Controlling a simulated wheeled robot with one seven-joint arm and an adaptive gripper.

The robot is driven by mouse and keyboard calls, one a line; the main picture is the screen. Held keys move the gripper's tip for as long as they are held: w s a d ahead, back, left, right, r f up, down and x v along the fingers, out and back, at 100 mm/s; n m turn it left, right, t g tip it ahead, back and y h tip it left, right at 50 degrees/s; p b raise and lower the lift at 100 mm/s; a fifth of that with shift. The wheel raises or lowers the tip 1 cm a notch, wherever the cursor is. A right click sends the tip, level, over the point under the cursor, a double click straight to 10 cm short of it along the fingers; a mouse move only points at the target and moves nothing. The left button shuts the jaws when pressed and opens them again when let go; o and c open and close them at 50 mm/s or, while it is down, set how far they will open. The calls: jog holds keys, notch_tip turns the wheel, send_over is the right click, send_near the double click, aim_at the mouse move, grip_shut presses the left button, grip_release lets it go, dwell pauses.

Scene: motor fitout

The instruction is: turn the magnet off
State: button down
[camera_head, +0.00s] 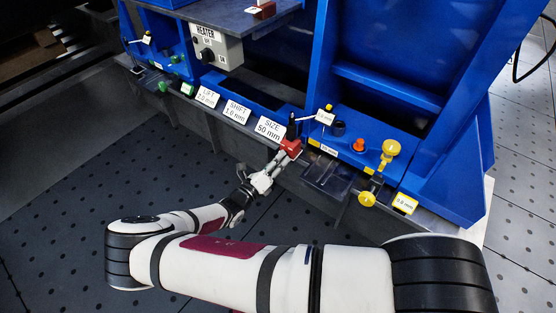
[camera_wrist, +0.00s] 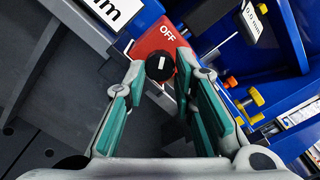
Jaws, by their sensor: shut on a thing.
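The magnet is a red block (camera_head: 291,146) at the front edge of the blue fixture, beside the SIZE 50 mm card. In the wrist view its red face (camera_wrist: 158,40) carries the word OFF. A round black knob (camera_wrist: 160,68) with a white mark sits on its near side. The mark points up the picture, roughly towards OFF. My gripper (camera_wrist: 159,76) has its fingertips on either side of the knob and is shut on it. In the head view my gripper (camera_head: 272,168) reaches the block from below left.
Yellow knobs (camera_head: 390,149) and an orange knob (camera_head: 358,145) stand to the right on the blue fixture (camera_head: 440,200). White cards (camera_head: 238,111) line the edge to the left. A grey heater box (camera_head: 217,50) is above them. The dark floor in front is free.

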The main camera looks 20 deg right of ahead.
jog(key=shift+m+p, duration=2.7)
jog(key=shift+m, duration=4.8)
jog(key=c, duration=1.3)
grip_release()
jog(key=shift+c, duration=0.2)
jog(key=shift+a, duration=0.1)
jog(key=v, duration=1.2)
